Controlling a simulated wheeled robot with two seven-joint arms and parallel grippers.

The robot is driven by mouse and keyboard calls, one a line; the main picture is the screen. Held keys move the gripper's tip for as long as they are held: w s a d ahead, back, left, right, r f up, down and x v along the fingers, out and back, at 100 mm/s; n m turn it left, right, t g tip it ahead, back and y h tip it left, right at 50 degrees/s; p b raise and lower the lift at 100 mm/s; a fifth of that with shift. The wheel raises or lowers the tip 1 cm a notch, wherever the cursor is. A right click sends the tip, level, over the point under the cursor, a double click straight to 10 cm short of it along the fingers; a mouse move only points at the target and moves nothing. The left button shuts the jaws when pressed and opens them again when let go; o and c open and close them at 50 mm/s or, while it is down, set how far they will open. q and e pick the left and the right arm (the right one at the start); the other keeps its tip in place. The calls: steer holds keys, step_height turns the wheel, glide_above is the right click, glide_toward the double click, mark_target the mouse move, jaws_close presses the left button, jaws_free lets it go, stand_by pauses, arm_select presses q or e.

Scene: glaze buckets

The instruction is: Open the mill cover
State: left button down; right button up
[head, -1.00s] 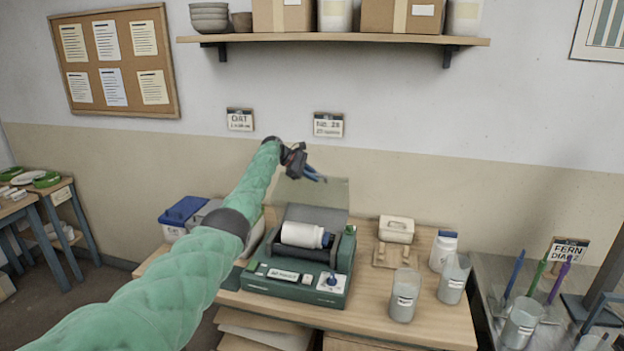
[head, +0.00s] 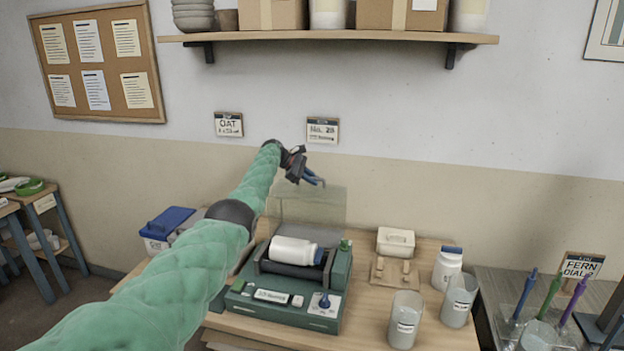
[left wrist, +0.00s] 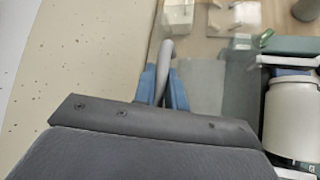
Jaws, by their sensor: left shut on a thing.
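The mill (head: 290,310) is a green machine on the wooden table, with a white jar (head: 292,251) lying on its dark rollers. Its clear cover (head: 305,208) stands raised, roughly upright, at the back of the mill, leaving the jar uncovered. My left gripper (head: 313,181) is at the cover's upper edge. In the left wrist view, its blue fingers (left wrist: 163,86) are shut on the grey cover handle (left wrist: 167,52). The clear panel and the white jar (left wrist: 291,118) also show there. My right gripper is not in view.
Right of the mill stand a cream box (head: 396,241), a wooden block stand (head: 394,273), a white bottle (head: 447,268) and clear beakers (head: 404,320). A blue-lidded bin (head: 168,224) is at the left. The wall shelf (head: 330,38) is above.

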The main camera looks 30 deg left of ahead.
arm_select(q)
steer(key=shift+f, duration=0.15)
steer(key=shift+w+a+f, duration=0.1)
steer(key=shift+w+f, duration=0.05)
steer(key=shift+w, duration=0.2)
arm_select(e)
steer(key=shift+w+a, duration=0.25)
arm_select(q)
steer(key=c, duration=1.7)
jaws_free()
steer(key=shift+c, duration=0.2)
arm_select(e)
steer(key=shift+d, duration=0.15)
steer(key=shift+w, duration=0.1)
